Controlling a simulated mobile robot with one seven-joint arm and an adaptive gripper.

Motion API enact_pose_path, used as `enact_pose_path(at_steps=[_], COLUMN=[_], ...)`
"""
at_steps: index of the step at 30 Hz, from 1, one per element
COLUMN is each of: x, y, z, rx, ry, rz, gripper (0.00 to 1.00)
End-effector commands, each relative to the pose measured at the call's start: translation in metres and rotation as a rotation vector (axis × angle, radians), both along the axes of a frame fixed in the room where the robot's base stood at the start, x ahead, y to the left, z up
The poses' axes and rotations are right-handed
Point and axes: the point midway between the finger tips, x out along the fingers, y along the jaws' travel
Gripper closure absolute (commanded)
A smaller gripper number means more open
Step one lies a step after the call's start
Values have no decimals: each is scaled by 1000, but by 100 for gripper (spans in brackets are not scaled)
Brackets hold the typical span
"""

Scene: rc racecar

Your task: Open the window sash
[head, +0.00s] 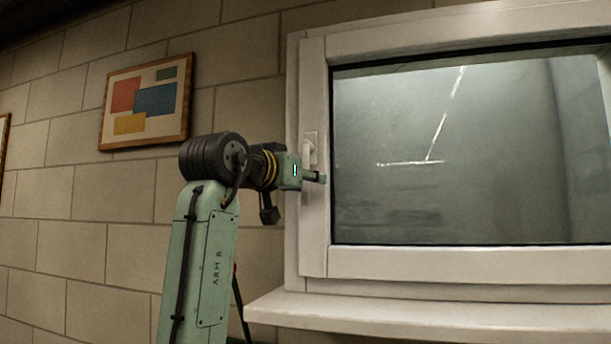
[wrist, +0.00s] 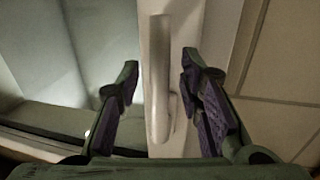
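The white window sash (head: 450,262) holds a large grey glass pane and looks flush with its outer frame. Its white handle (head: 307,153) is on the sash's left stile, partly hidden behind my gripper (head: 319,177). In the wrist view the handle (wrist: 159,85) stands upright between the two dark fingers of my gripper (wrist: 159,62). The fingers are apart, one on each side of the handle, with a visible gap on both sides. The glass is to the left and the wall to the right in this view.
A white sill (head: 420,320) juts out below the window. A framed picture with coloured blocks (head: 147,101) hangs on the block wall (head: 80,250) to the left. Another frame edge (head: 4,140) shows at the far left.

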Motion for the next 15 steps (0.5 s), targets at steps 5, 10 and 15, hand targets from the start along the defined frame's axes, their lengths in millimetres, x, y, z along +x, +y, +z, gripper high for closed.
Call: enact_pose_path(at_steps=[5,10,15], x=[0,0,0], y=[0,0,0], z=[0,0,0], rx=[0,0,0], ry=[0,0,0], rz=[0,0,0], gripper=[66,76,87])
